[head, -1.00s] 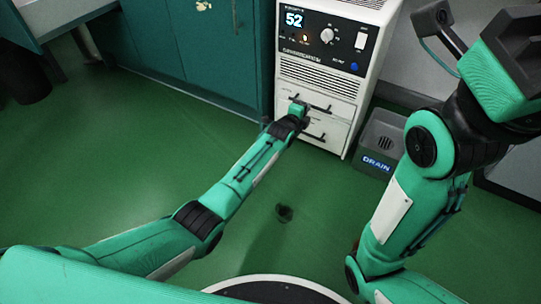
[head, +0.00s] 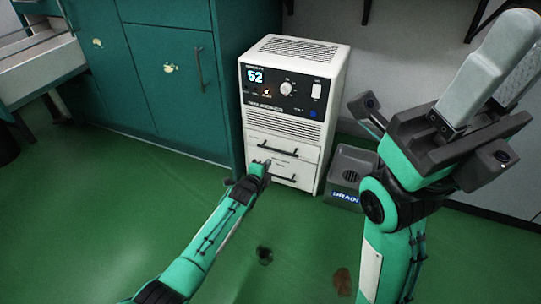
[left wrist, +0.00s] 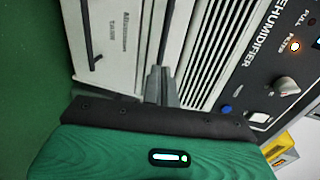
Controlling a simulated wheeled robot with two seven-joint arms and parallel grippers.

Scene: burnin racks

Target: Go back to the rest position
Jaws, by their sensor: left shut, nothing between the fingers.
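My left gripper (head: 265,163) is shut and empty in front of the drawer fronts of a white dehumidifier (head: 328,78). In the head view its tip lies near the left ends of the upper handle (head: 281,150) and lower handle (head: 281,177). Whether it touches the front cannot be told. In the left wrist view the grey fingertips (left wrist: 160,84) are together, beside a dark handle bar (left wrist: 166,35). My right gripper (head: 492,68) points up at the upper right of the head view, with two pale fingers overlapping. Its gap is hard to judge.
A grey drain box (head: 350,172) stands right of the dehumidifier. The green floor (head: 90,215) is open in front. A yellow object (left wrist: 283,148) shows in the left wrist view.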

